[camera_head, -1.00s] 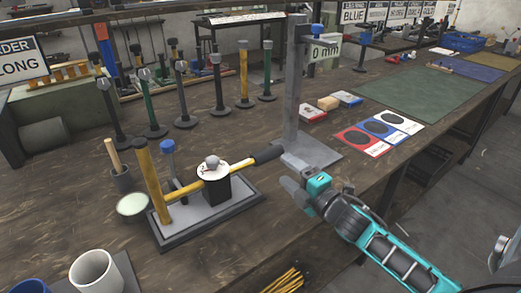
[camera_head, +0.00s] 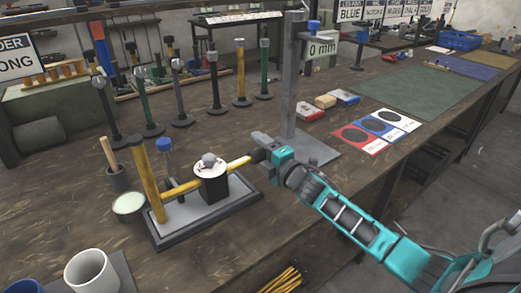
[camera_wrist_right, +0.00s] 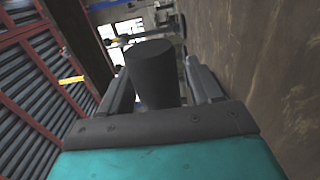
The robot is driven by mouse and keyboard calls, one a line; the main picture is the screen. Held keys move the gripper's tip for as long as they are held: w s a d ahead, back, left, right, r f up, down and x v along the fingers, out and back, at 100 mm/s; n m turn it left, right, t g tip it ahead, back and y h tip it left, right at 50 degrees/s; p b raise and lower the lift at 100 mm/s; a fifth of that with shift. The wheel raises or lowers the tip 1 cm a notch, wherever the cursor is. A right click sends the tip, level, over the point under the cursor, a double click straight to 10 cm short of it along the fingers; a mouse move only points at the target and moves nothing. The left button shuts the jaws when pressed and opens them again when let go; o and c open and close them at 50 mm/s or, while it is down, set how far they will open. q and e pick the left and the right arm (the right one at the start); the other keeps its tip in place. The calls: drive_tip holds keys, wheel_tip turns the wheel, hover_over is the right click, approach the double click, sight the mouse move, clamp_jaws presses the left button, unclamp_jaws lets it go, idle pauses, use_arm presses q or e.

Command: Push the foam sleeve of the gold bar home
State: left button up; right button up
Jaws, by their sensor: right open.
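The gold bar (camera_head: 238,163) runs level through the black block (camera_head: 211,185) of a small grey-based press. The foam sleeve shows in the right wrist view as a dark grey cylinder (camera_wrist_right: 153,72), end towards the camera, between my two fingers. My right gripper (camera_head: 262,150) is at the bar's right end in the head view and mostly hides the sleeve there. The wrist view shows my right gripper (camera_wrist_right: 158,95) open, with a finger on each side of the sleeve; touch cannot be told. The sleeve's seating on the bar is hidden. My left gripper is not in view.
A row of upright bars on round feet, such as a green one (camera_head: 146,105), stands behind the press. A white mug (camera_head: 92,272) is at the front left.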

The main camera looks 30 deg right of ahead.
drive_tip(key=shift+c, duration=0.4)
clamp_jaws()
drive_tip(key=shift+a, duration=0.1)
